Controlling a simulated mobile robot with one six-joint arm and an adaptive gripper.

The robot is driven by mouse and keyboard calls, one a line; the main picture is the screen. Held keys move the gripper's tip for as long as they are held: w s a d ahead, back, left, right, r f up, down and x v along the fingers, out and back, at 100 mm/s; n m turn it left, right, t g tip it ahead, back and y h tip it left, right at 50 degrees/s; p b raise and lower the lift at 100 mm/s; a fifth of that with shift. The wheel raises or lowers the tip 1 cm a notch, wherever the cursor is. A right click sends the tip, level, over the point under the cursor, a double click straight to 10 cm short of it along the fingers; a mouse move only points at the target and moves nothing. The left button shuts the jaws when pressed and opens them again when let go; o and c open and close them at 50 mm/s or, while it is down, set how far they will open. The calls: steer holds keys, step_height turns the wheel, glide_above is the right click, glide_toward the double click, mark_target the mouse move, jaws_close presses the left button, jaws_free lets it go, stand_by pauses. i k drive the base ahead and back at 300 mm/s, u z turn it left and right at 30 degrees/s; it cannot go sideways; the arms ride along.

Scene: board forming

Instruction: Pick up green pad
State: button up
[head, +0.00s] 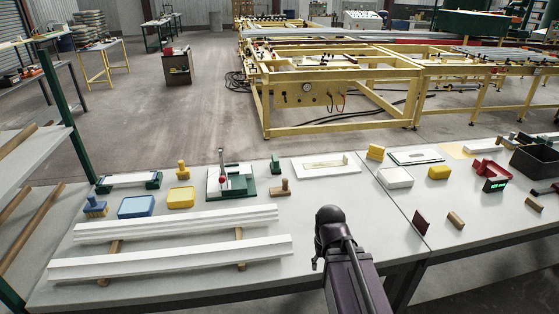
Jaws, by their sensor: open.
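A small dark green block (275,164) stands on the white worktable, just behind a brown wooden-handled tool (279,188); it may be the green pad, but it is too small to tell. Left of it is a fixture with a green base (247,188), a white plate and a red knob. My dark arm rises from the bottom edge, right of and nearer than these things. I cannot make out my gripper's fingers, and nothing green is seen held.
Two long white profiles (170,258) lie across wooden strips at the front left. Blue (136,207) and yellow (181,197) trays stand behind them. A white block (395,177), a yellow block (439,172) and a dark bin (536,160) are at right. Bare tabletop lies before my arm.

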mark_target(274, 165)
steer(key=u, duration=0.1)
steer(key=i, duration=1.3)
steer(key=u, duration=0.1)
